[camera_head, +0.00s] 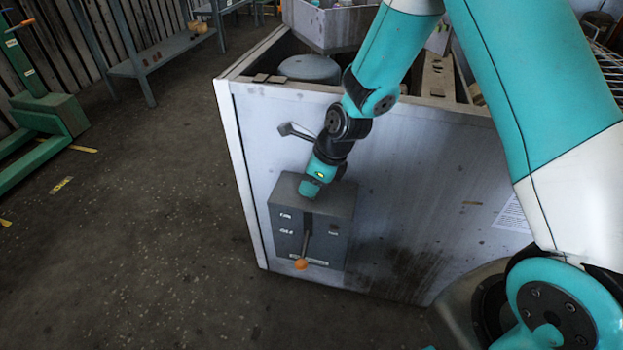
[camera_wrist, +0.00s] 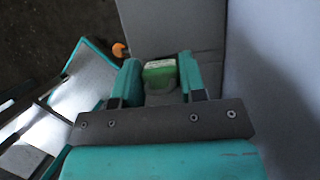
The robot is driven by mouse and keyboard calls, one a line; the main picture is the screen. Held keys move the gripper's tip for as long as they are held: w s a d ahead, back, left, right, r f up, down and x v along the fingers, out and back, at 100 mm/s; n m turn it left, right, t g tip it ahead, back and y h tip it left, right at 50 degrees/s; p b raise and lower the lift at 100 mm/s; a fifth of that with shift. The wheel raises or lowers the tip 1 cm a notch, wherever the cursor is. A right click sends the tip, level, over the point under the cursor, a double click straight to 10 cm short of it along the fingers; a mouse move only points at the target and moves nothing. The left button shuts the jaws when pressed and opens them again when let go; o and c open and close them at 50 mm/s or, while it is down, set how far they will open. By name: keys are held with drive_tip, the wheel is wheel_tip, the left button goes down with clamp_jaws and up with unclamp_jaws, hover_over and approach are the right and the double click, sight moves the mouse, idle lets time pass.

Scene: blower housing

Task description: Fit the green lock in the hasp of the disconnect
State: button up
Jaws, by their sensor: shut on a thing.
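The disconnect (camera_head: 335,226) is a grey box on the side of the white housing. Its lever hangs down and ends in an orange knob (camera_head: 301,264), which also shows in the wrist view (camera_wrist: 119,50). My gripper (camera_head: 311,188) is at the upper front of the box in the head view. In the wrist view my gripper (camera_wrist: 160,80) is shut on the green lock (camera_wrist: 160,72), which sits between the two teal fingers. The grey box (camera_wrist: 172,35) lies just beyond the lock. The hasp cannot be made out, and the lock is hidden in the head view.
The white housing (camera_head: 420,190) stands close to the right of my gripper, with an open top. A green pallet jack (camera_head: 50,115) and a blue-grey bench (camera_head: 165,55) are at the left. The floor (camera_head: 150,230) left of the housing is clear.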

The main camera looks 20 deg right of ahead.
drive_tip(key=shift+f, duration=0.8)
drive_tip(key=o, duration=0.8)
drive_tip(key=shift+o, duration=0.2)
drive_tip(key=p+v, duration=0.3)
drive_tip(key=v, duration=1.4)
drive_tip(key=shift+r+p, duration=0.25)
drive_tip(key=shift+p, duration=0.15)
drive_tip(key=shift+a, duration=0.1)
